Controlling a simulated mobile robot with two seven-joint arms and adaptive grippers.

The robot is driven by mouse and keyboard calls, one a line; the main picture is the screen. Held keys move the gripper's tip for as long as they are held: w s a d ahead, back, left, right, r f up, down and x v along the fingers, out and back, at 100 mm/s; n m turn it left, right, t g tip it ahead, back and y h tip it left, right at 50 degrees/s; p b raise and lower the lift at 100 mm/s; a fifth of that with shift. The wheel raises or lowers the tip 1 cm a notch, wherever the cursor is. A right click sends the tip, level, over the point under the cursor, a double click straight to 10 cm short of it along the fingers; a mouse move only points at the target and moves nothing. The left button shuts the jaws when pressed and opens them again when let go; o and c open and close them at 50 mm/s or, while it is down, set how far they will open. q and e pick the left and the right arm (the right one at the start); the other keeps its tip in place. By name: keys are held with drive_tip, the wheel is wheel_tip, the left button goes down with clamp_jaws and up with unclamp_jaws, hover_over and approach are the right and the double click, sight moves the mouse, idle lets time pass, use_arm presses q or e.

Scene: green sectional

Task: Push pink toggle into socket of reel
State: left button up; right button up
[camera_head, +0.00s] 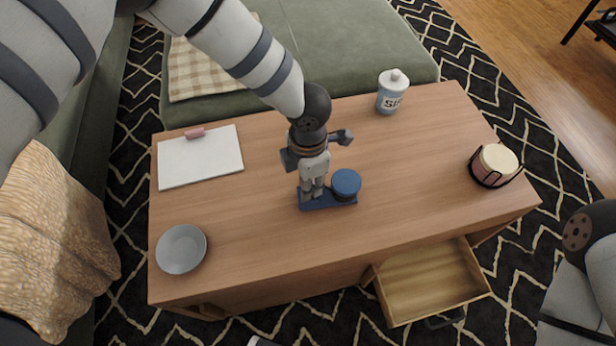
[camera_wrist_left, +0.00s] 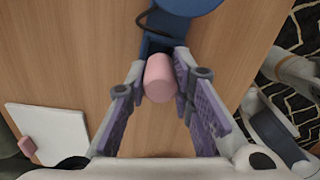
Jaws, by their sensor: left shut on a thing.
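The reel is a blue round drum (camera_head: 346,184) on a dark blue base (camera_head: 345,204), standing on the wooden table. In the left wrist view the drum (camera_wrist_left: 190,4) is at the top edge, with a dark cable beside it. My left gripper (camera_head: 312,193) points down over the left part of the base. In the wrist view its fingertips close around the pink toggle (camera_wrist_left: 158,80), a short pink cylinder lined up with the end of the blue base. The fingers hide the toggle in the head view. Its far end and the socket are hidden, so I cannot tell how deep it sits.
A white board (camera_head: 200,160) with a pink piece (camera_head: 194,132) lies at left, above a grey bowl (camera_head: 181,249). A labelled bottle (camera_head: 391,92) and a candle in a dark holder (camera_head: 494,165) stand at right. An open drawer (camera_head: 430,280) juts from the front.

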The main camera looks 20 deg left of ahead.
use_arm(q)
drive_tip(key=shift+p, duration=0.5)
idle(1.2)
drive_tip(key=shift+f+b, duration=0.6)
drive_tip(key=shift+f, duration=0.45)
drive_tip(key=o, duration=1)
wheel_tip(320, 180, up, 12)
drive_tip(key=shift+r, duration=0.1)
